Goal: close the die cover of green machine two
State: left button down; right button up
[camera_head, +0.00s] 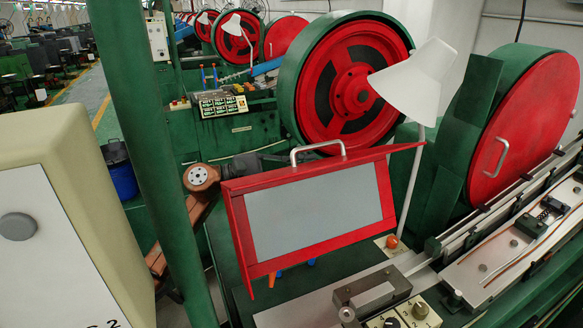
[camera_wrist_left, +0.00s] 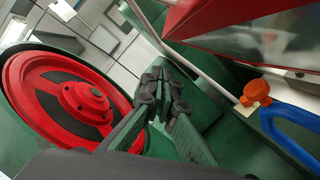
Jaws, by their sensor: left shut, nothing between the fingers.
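The die cover (camera_head: 312,212) is a red frame with a grey window and a metal handle (camera_head: 318,150) on its top edge. It stands raised and tilted in the middle of the head view, with a gap under its lower edge. Its red frame also fills the upper right of the left wrist view (camera_wrist_left: 240,28). My left gripper (camera_head: 290,157) is behind the cover's top edge, left of the handle, and its tips are partly hidden. In the left wrist view the dark fingers (camera_wrist_left: 163,98) are shut and empty, apart from the cover. My right gripper is not in view.
A red flywheel (camera_head: 352,92) in a green guard rises behind the cover. A white lamp (camera_head: 415,80) stands right of it. An orange knob (camera_head: 392,241) and a control box (camera_head: 405,315) sit in front. A green post (camera_head: 150,150) stands left.

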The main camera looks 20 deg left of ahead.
pick_arm(q)
jog(key=shift+s+d+r+b, duration=0.1)
jog(key=shift+s+d+r, duration=0.2)
jog(key=shift+d, duration=0.35)
jog(key=shift+s+d+r+b, duration=0.1)
jog(key=shift+s+d+r, duration=0.2)
jog(key=shift+d, duration=0.35)
jog(key=shift+s+d+r+b, duration=0.1)
jog(key=shift+s+d+r, duration=0.1)
jog(key=shift+d+r, duration=0.35)
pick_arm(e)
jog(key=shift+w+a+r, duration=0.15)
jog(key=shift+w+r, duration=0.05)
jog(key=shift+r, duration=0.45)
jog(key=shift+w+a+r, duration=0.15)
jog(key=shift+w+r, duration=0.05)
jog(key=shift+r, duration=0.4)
pick_arm(q)
jog(key=shift+f, duration=0.1)
